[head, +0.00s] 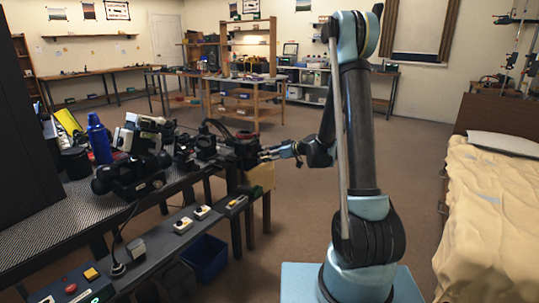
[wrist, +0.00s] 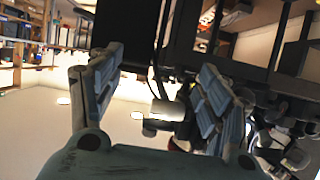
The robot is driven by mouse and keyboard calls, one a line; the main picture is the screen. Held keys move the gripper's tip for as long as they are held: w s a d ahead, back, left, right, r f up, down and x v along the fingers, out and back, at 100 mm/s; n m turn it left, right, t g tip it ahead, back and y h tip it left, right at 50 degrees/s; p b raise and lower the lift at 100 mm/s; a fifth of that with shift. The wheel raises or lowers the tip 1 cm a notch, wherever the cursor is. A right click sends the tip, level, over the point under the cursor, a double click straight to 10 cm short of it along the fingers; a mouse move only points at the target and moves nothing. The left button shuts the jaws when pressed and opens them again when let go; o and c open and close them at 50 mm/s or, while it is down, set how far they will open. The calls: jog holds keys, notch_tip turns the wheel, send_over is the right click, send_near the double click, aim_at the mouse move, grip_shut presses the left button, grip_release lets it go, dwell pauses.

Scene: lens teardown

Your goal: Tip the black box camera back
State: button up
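A black, boxy camera body (head: 245,149), which looks like the black box camera, is at the right end of the bench among other dark gear. My gripper (head: 270,154) is just to its right, with its fingers pointing left toward it. In the wrist view my gripper (wrist: 160,63) has its two blue-grey fingers spread wide. A dark boxy shape (wrist: 150,35) lies beyond and partly between the fingertips. I cannot tell whether either finger touches it. No held object is visible.
The dark bench (head: 40,230) also carries a blue bottle (head: 98,138), a white-and-black device (head: 140,130) and a large black camera (head: 130,175). A lower shelf with switch boxes (head: 183,225) runs along its front. A bed (head: 490,200) stands right. Open floor lies behind my arm.

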jog(key=shift+s+r, duration=0.7)
jog(key=shift+r, duration=0.15)
jog(key=shift+s, duration=0.1)
jog(key=v, duration=1.2)
jog(key=shift+f, duration=0.1)
jog(key=s+d+f+m+g+h, duration=0.1)
jog(key=s+d+m+h, duration=0.3)
jog(key=s, duration=0.8)
jog(key=s+d+f+m+g+h, duration=0.2)
jog(key=s+d, duration=0.6)
jog(key=s, duration=0.4)
jog(key=s+d+f+m+g+h, duration=0.1)
jog(key=s+d+m+h, duration=0.4)
jog(key=s, duration=0.6)
jog(key=shift+s+d+f+m+g+h, duration=0.3)
jog(key=shift+s+d+f, duration=0.1)
jog(key=shift+d, duration=0.1)
